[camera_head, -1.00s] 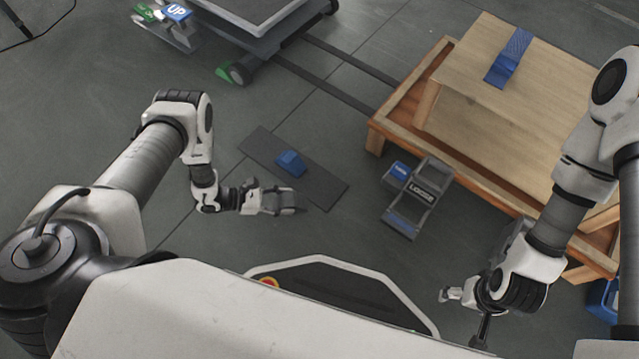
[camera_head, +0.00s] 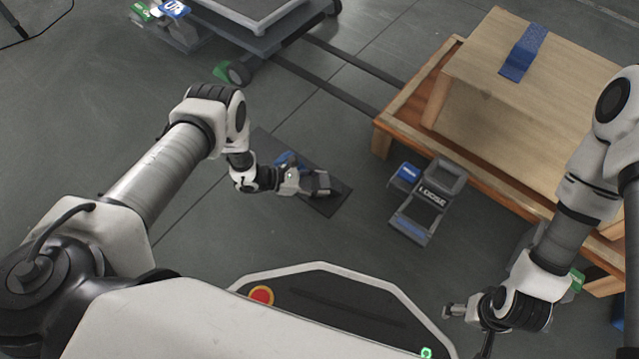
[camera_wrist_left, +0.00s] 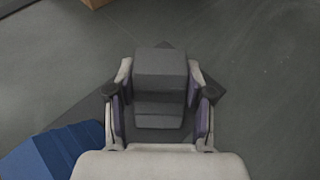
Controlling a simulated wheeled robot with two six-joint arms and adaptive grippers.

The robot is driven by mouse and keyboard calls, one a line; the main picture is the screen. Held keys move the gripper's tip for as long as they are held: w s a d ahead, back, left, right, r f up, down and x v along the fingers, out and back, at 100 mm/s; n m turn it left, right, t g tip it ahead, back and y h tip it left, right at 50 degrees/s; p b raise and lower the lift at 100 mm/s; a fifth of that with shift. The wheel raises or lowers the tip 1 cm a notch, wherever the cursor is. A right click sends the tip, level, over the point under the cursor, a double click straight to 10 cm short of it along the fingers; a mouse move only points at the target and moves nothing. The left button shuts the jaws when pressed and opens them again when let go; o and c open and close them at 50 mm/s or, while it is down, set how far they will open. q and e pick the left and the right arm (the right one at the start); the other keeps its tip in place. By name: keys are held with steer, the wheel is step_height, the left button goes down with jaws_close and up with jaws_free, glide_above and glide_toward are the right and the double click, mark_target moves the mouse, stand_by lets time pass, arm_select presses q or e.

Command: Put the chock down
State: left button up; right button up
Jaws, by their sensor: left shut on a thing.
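My left gripper (camera_head: 322,183) is over the dark mat (camera_head: 333,206) on the floor. In the left wrist view the left gripper (camera_wrist_left: 160,100) is shut on a dark grey stepped chock (camera_wrist_left: 160,75), with a finger on each side. Whether the chock touches the mat cannot be told. A blue chock (camera_head: 283,159) lies on the mat just behind the gripper, partly hidden by it; it also shows at the lower left of the wrist view (camera_wrist_left: 45,155). My right gripper (camera_head: 455,311) is low at the right, away from the mat; its jaw state is unclear.
A grey caddy (camera_head: 436,192) stands on the floor right of the mat, beside a wooden platform (camera_head: 402,122) bearing a large box (camera_head: 490,85) with a blue strap (camera_head: 523,53). A wheeled cart (camera_head: 260,30) with a green chock (camera_head: 221,71) is at the back. Floor left of the mat is clear.

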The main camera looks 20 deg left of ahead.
arm_select(q)
steer(key=o, duration=1.4)
steer(key=shift+f, duration=0.1)
